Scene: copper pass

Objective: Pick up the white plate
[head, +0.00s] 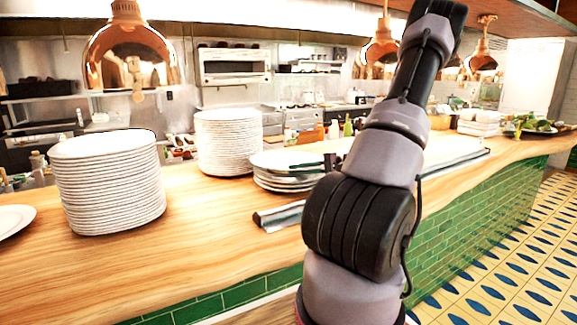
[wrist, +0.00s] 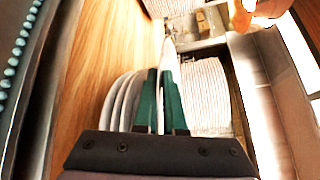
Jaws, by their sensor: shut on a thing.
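A white plate (wrist: 168,62) shows edge-on between the two green fingers of my gripper (wrist: 160,78) in the wrist view. The gripper is shut on its rim. In the head view the plate (head: 285,158) is the top one over a low stack of white plates (head: 285,183); the low stack also shows in the wrist view (wrist: 118,103). A gap shows between the held plate and the stack in the wrist view. In the head view my arm hides most of the gripper and the plate's right side.
A tall plate stack (head: 228,143) stands behind the low one, and another (head: 107,185) stands at left. A single plate (head: 14,219) lies at the far left edge. Copper lamps (head: 131,55) hang above. The wooden counter (head: 200,250) is clear in front.

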